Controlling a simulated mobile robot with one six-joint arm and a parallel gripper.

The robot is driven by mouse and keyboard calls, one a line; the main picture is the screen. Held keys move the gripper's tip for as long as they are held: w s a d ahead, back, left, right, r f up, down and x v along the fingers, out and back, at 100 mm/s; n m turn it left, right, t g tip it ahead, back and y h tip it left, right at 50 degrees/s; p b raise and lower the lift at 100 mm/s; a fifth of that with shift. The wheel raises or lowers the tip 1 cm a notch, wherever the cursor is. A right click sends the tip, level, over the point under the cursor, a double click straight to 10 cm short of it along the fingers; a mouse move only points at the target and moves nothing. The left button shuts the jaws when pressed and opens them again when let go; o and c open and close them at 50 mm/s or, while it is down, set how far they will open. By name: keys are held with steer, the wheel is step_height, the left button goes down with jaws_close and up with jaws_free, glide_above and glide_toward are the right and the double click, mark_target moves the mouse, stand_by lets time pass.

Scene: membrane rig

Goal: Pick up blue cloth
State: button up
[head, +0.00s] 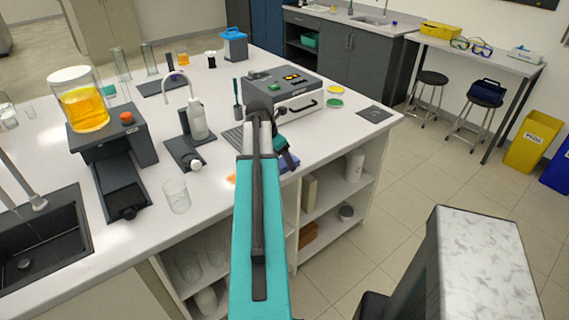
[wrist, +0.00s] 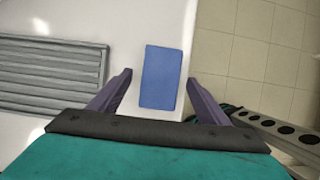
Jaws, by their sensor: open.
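The blue cloth (wrist: 161,78) lies flat on the white bench top (wrist: 125,25) near its edge, a folded rectangle. In the wrist view it is between and ahead of my gripper's two purple fingers, which are spread apart and empty. My gripper (wrist: 156,95) is open above the bench, with a finger on either side of the cloth; I cannot tell how high. In the head view only a blue sliver of the cloth (head: 290,162) shows beside my arm, which hides most of it.
A grey ribbed tray (wrist: 50,72) is left of the cloth. In the head view a grey instrument (head: 285,92) stands behind my gripper, and a glass beaker (head: 176,195) stands to the left. The bench edge drops to open shelves and tiled floor (wrist: 255,50).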

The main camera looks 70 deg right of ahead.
steer(key=shift+d+f, duration=0.1)
steer(key=shift+f, duration=0.3)
steer(key=c, duration=1.1)
steer(key=shift+r, duration=0.2)
steer(key=shift+c, duration=0.2)
steer(key=shift+r+b, duration=0.75)
steer(key=shift+r, duration=0.85)
steer(key=s+a+r+b, duration=0.1)
steer(key=s+a+b, duration=0.3)
steer(key=a, duration=0.8)
steer(key=shift+s+a, duration=0.15)
steer(key=shift+s, duration=0.8)
steer(key=shift+b, duration=0.6)
steer(key=shift+a+b, duration=0.1)
steer(key=shift+b, duration=0.25)
